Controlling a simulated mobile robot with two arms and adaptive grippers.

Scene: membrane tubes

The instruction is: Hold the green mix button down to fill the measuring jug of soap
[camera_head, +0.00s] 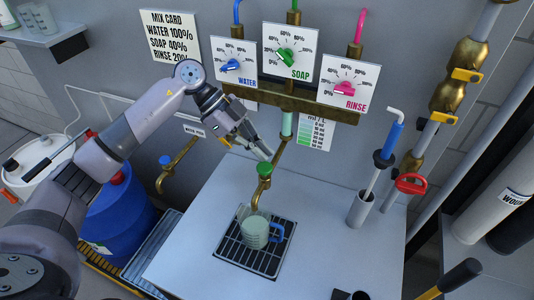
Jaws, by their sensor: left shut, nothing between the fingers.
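The green mix button (264,169) sits on top of the brass tap, above the measuring jug (254,234). The jug is clear, looks pale green and has a blue handle. It stands upright on a black drain grate (231,262) under the spout. My left gripper (268,155) comes in from the left, with its fingers shut and empty. Its fingertips are just above and behind the button in the picture; I cannot tell whether they touch it. The green soap dial (288,56) is on the wall panel above. My right gripper is out of view.
Blue water (231,66) and pink rinse (344,89) dials flank the soap dial. A mix card (171,37) hangs left. A holder (360,210) with a blue-handled tool stands right of the jug. Brass pipes with yellow and red valves rise at right. The white counter is mostly clear.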

